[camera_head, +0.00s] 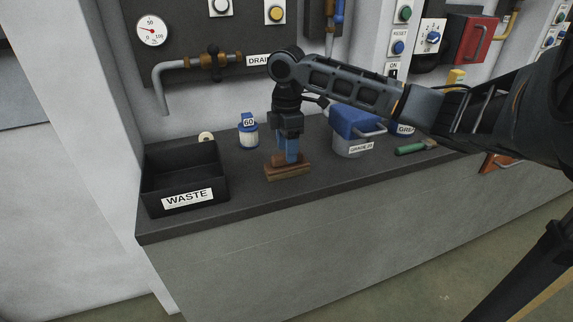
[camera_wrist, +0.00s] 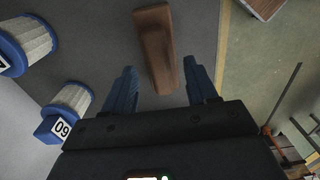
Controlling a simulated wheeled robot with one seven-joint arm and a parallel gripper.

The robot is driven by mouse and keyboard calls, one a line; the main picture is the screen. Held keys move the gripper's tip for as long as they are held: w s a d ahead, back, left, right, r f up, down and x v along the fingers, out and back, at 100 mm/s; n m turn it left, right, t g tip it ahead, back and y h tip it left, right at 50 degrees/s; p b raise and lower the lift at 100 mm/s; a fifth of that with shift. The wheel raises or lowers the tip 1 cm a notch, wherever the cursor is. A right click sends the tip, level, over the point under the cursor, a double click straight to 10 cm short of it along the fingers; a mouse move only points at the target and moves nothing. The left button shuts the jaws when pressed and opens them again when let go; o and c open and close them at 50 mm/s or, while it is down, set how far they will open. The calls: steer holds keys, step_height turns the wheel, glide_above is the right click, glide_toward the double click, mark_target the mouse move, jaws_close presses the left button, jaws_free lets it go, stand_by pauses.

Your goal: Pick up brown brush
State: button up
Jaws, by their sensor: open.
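The brown brush (camera_head: 288,173) lies on the dark counter top, near its front edge and right of the waste box. In the wrist view the brush's brown back (camera_wrist: 157,50) runs lengthwise from the top of the picture down toward the gap between my fingers. My gripper (camera_head: 288,152) points down just above the brush, its blue fingers overlapping the brush's top in the head view. In the wrist view my gripper (camera_wrist: 161,90) is open, with one finger on each side of the brush's line. I cannot tell whether the fingers touch it.
The black WASTE box (camera_head: 184,198) stands left. A blue-and-white filter (camera_head: 248,137) marked 60 stands behind the brush; it shows at left in the wrist view (camera_wrist: 70,100). A blue-topped container (camera_head: 355,128) and a green-handled tool (camera_head: 412,148) are right. Pipes and a gauge (camera_head: 152,30) are behind.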

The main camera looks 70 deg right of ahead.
steer(key=shift+f, duration=1.35)
steer(key=shift+c, duration=0.2)
jaws_close()
